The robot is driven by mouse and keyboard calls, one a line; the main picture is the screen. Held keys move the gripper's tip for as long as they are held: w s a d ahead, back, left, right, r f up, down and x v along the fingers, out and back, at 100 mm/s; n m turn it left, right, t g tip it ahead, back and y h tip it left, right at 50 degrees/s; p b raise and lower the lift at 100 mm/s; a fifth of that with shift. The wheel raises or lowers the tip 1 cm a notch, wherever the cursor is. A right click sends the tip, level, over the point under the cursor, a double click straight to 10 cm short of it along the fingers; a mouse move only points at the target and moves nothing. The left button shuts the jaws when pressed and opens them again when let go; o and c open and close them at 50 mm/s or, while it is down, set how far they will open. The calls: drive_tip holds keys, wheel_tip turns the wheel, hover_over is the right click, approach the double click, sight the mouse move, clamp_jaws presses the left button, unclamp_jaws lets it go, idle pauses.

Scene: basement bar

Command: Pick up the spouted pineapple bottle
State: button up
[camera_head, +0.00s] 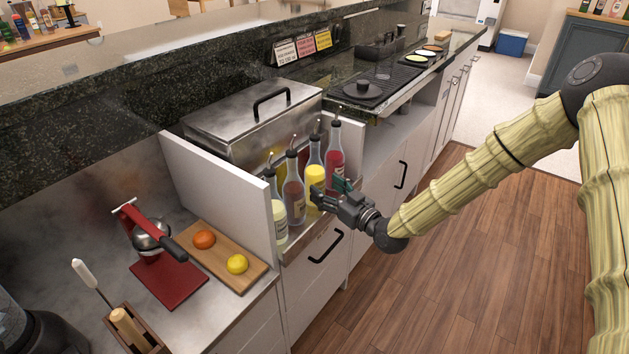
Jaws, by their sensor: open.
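Several spouted bottles stand upright in a row in a white-walled rack by the counter edge. The one with bright yellow contents (315,173) looks like the pineapple bottle, but its label is too small to read. A red bottle (335,160) stands just behind it to the right, and a brownish-red bottle (294,198) in front to the left. A pale yellow-green bottle (280,228) is nearest. My gripper (327,192) is open and empty, at the yellow bottle's right side, its fingers overlapping the lower bottle. I cannot tell whether they touch it.
White panels (232,198) flank the bottles. A steel lidded bin (245,125) stands behind them. At the front left are a red juicer (165,262) and a cutting board (215,262) with an orange and a lemon. The wooden floor (450,270) to the right is clear.

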sight(314, 180)
drive_tip(key=shift+x, duration=2.65)
drive_tip(key=shift+s+a+r, duration=0.1)
drive_tip(key=shift+s, duration=0.05)
drive_tip(key=shift+c, duration=0.3)
drive_tip(key=c, duration=1)
drive_tip(key=shift+c, duration=0.7)
drive_tip(key=shift+r, duration=0.1)
